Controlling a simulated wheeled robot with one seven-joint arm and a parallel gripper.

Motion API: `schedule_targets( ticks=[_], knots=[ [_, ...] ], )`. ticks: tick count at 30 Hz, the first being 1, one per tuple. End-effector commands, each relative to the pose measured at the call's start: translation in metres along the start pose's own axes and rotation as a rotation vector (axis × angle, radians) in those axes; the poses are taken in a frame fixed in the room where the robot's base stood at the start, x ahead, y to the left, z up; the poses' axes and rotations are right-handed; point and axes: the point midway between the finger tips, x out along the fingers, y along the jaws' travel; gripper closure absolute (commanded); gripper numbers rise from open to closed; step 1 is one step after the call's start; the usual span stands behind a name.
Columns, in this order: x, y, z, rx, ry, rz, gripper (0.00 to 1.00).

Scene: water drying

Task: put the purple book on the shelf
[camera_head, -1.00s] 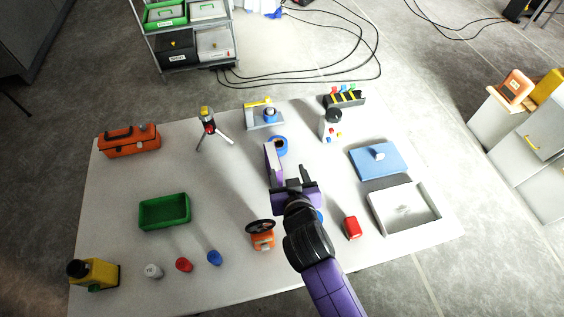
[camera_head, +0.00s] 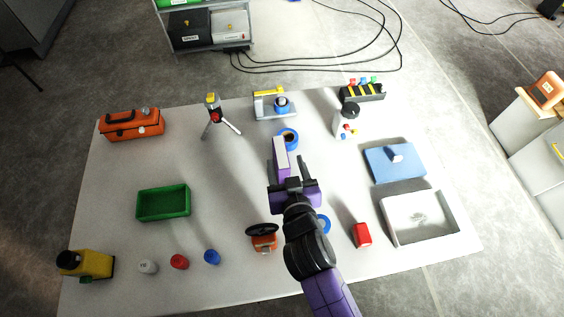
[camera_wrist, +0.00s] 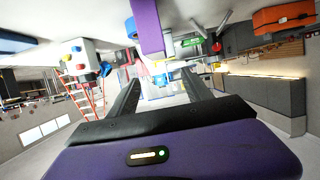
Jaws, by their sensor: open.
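The purple book (camera_head: 280,152) stands upright on the white table, its pale page edge facing up, just in front of a blue ring. In the wrist view the book (camera_wrist: 147,26) shows as a purple block with a white edge at the top, beyond my fingertips. My gripper (camera_head: 289,168) is open and empty, close to the near end of the book. Its two fingers (camera_wrist: 162,82) are spread apart in the wrist view. Whether they touch the book I cannot tell. A grey metal shelf (camera_head: 246,46) with bins stands behind the table, its upper part cut off.
An orange toolbox (camera_head: 131,124), a small tripod (camera_head: 214,115) and a green tray (camera_head: 163,203) are on the left. A blue lid (camera_head: 394,163), a white tray (camera_head: 420,218) and a red can (camera_head: 362,235) are on the right. Black cables cross the floor near the shelf.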

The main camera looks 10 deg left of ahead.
Motion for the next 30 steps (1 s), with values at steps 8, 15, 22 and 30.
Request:
schedule_targets(
  ticks=[8,15,22,30],
  knots=[
    [0.009,0.0,0.025,0.0,-0.001,0.001,0.42],
    [0.016,0.0,0.044,0.0,-0.001,0.001,0.42],
    [0.026,0.0,0.045,-0.001,-0.001,0.001,0.42],
    [0.05,0.0,0.045,-0.002,-0.002,0.001,0.42]
  ],
)
